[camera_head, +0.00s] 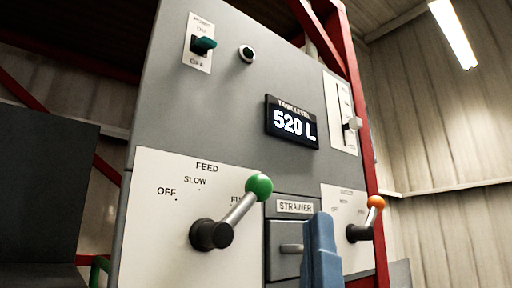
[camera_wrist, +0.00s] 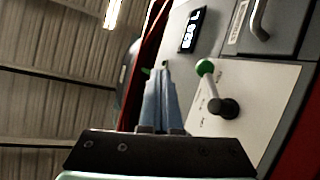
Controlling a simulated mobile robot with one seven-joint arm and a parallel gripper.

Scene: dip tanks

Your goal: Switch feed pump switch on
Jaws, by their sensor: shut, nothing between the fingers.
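The pump switch (camera_head: 204,44) is a toggle with a teal tip on a white plate at the panel's upper left, in the head view. ON is printed above it and OFF below; I cannot tell surely which way the lever tilts. My gripper (camera_head: 319,226) shows as blue fingers at the bottom, in front of the strainer drawer, well below and right of the switch. In the wrist view my gripper (camera_wrist: 160,75) is shut and empty, pointing along the panel. A small green spot at its tips may be the switch, mostly hidden.
The feed lever (camera_head: 235,213) with a green ball sticks out left of my gripper. An orange-tipped lever (camera_head: 366,220) is on the right. A tank level display (camera_head: 292,122) reads 520 L. A round black button (camera_head: 247,53) and a slider (camera_head: 352,124) are also on the panel.

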